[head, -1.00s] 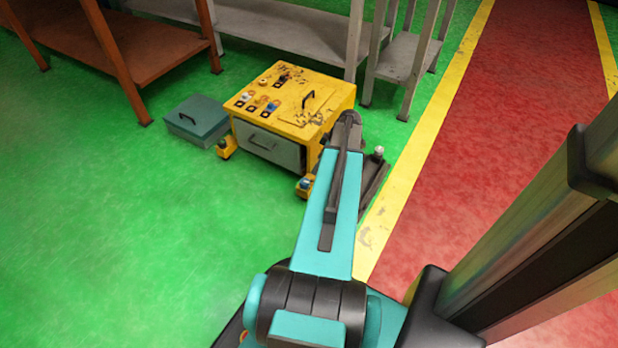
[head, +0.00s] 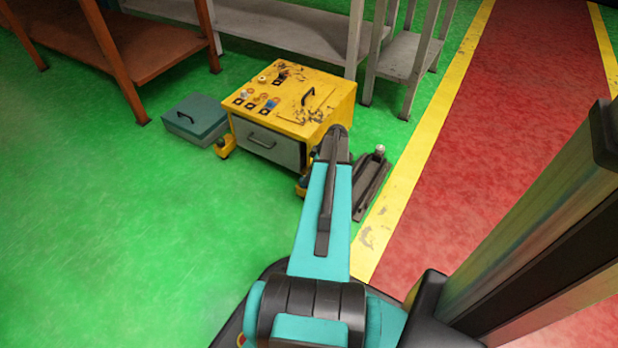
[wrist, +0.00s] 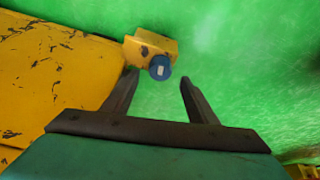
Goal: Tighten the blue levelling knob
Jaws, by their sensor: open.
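The blue levelling knob (wrist: 160,68) shows in the wrist view, with a small pale mark on its face. It sits on a yellow foot bracket (wrist: 148,46) at the corner of the yellow cabinet (wrist: 50,85). My gripper (wrist: 157,80) is open and empty, its two dark fingers apart. The knob appears just beyond the fingertips, near the gap between them and closer to the left finger. In the head view the yellow cabinet (head: 318,117) stands on the floor, and my arm hides its near right corner. My gripper is hidden there behind my arm.
A grey-blue box (head: 195,118) lies left of the cabinet. A dark metal piece with a pale knob (head: 371,187) lies right of my arm. An orange bench (head: 150,55) and grey benches (head: 285,25) stand behind. Green floor at the left is clear.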

